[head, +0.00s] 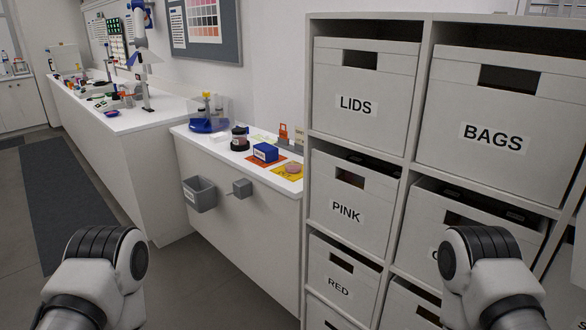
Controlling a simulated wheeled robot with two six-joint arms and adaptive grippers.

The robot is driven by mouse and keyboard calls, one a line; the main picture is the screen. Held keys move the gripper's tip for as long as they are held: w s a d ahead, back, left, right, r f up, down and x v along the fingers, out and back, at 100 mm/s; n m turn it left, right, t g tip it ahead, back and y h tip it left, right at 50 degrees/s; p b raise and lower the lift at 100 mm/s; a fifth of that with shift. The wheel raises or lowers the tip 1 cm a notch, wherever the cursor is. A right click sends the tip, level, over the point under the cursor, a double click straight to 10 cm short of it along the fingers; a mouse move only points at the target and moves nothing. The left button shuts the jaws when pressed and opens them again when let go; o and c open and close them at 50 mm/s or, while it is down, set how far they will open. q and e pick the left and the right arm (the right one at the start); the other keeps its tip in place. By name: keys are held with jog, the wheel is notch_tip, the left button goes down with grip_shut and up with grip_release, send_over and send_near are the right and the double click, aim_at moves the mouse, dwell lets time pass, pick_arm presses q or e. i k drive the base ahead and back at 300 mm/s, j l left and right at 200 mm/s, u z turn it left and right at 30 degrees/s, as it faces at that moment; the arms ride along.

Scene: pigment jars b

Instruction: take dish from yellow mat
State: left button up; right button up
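The yellow mat (282,175) lies at the right end of a white counter, close to the shelf unit. A small round pinkish dish (293,168) sits on it. Both are small in the head view, and the dish's contents cannot be made out. My two arms show at the lower left and lower right, well short of the counter. Neither gripper's fingers are in view.
A blue box (265,152) stands on an orange mat beside the yellow one, with a dark jar (239,138) to its left. A tall shelf unit (311,110) with labelled boxes stands close on the right. Floor is open at left.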

aim_at(292, 167)
jog(key=i+j, duration=0.75)
jog(key=j, duration=0.15)
jog(key=i+j+z, duration=0.55)
jog(key=j, duration=0.2)
jog(key=i+j+z, duration=0.1)
jog(key=j+z, duration=0.15)
jog(key=j, duration=0.15)
jog(key=i+j+z, duration=0.25)
jog(key=j, duration=0.2)
jog(key=j+z, duration=0.25)
jog(key=j, duration=0.2)
jog(key=j+z, duration=0.3)
jog(key=j, duration=0.2)
